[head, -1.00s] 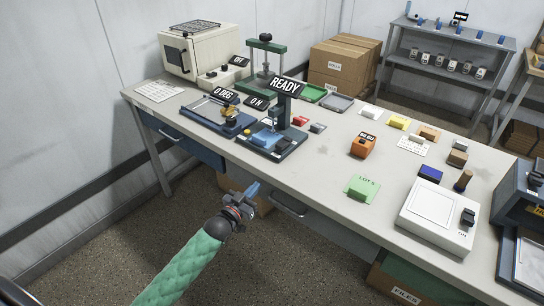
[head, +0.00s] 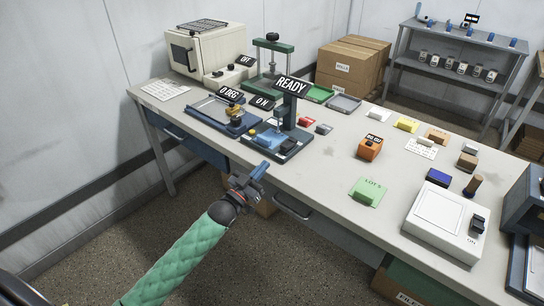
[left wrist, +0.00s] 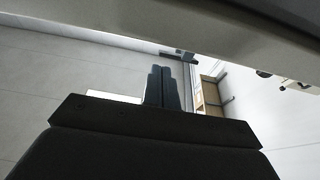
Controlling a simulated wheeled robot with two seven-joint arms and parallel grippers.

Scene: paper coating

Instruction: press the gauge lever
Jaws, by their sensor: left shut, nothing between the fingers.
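The gauge (head: 289,110) stands on a dark base at the table's near edge, with a "READY" sign on top and an "ON" sign to its left. A blue block and a small yellow part show on its base; I cannot tell which part is the lever. My left gripper (head: 259,170) is shut and empty, in front of the table's near edge, below the gauge and apart from it. In the left wrist view its two fingers (left wrist: 161,88) lie together. My right gripper is not in view.
Left of the gauge is a blue device (head: 222,114) marked "0 DEG". A green press (head: 272,80) and an oven (head: 205,52) stand behind. An orange "80 GU" device (head: 370,148), a green block (head: 367,190) and a white scale (head: 445,222) are to the right.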

